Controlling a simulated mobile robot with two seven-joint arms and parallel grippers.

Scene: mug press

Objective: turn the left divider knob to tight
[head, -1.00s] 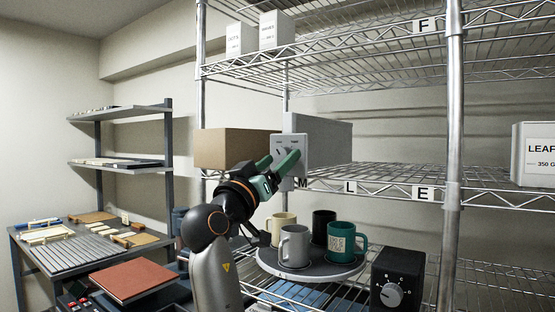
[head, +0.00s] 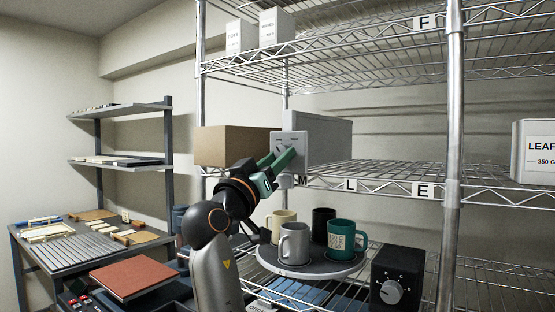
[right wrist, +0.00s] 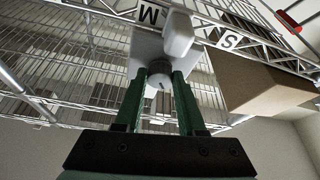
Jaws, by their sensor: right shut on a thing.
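My right gripper (head: 282,160) has green fingers and reaches up to the pale front plate (head: 299,137) of a long grey box (head: 325,140) on the middle shelf. In the right wrist view the fingers (right wrist: 159,80) are shut on a small round knob (right wrist: 159,82), one finger on each side. The knob's face has a dark mark. Its setting cannot be read. In the head view the fingers hide the knob. A white rounded piece (right wrist: 178,36) sticks out beside it in the wrist view. My left gripper is not in view.
A brown cardboard box (head: 230,147) stands left of the plate. Below, several mugs stand on a round grey tray (head: 300,272). A black box with a dial (head: 392,290) is at the lower right. Metal shelf posts (head: 454,150) flank the open shelf.

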